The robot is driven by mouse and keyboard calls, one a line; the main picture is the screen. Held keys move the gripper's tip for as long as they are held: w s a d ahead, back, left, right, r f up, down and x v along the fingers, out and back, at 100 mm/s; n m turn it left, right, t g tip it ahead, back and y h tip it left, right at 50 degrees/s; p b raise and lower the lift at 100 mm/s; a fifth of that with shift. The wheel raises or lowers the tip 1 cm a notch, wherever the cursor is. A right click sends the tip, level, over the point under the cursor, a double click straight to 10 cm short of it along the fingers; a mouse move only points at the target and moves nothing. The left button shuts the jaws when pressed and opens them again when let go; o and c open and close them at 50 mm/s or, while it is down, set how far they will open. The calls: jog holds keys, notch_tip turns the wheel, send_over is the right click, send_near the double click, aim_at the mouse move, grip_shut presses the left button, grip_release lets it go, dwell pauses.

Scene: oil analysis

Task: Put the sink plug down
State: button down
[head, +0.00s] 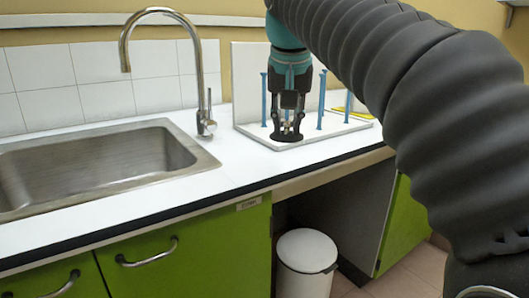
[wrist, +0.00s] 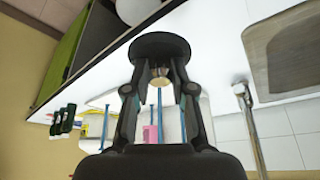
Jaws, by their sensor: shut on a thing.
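The sink plug is a black round disc (head: 286,136) with a small tan knob (wrist: 159,79) on it. My gripper (head: 287,124) points down and is shut on the knob, with one finger on each side. The disc also shows beyond the fingertips in the wrist view (wrist: 160,44). In the head view the plug is over the front part of a white pegboard rack (head: 246,128) on the counter. I cannot tell whether the disc touches the rack's base. The steel sink (head: 90,165) is to the left, with no plug in my grip near it.
Blue pegs (head: 321,100) stand on the rack close around my gripper. A tall curved tap (head: 202,90) stands between sink and rack. The white counter (head: 225,172) is clear in front. Dark green bottles (wrist: 64,120) and a pink item (wrist: 150,134) show in the wrist view.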

send_over(264, 163)
jog(key=s, duration=0.1)
notch_tip(264, 163, down, 4)
jog(key=shift+s+a+f, duration=0.1)
jog(key=shift+s+f, duration=0.05)
jog(key=shift+f, duration=0.1)
jog(key=shift+f+b, duration=0.45)
jog(key=shift+f, duration=1.55)
jog(key=shift+f, duration=0.15)
jog(key=c, duration=1)
grip_release()
jog(key=shift+s+r, duration=0.1)
jog(key=shift+r, duration=0.4)
jog(key=p+v, duration=0.2)
jog(key=v, duration=0.9)
jog(key=shift+s+r, duration=0.1)
jog(key=shift+r, duration=0.05)
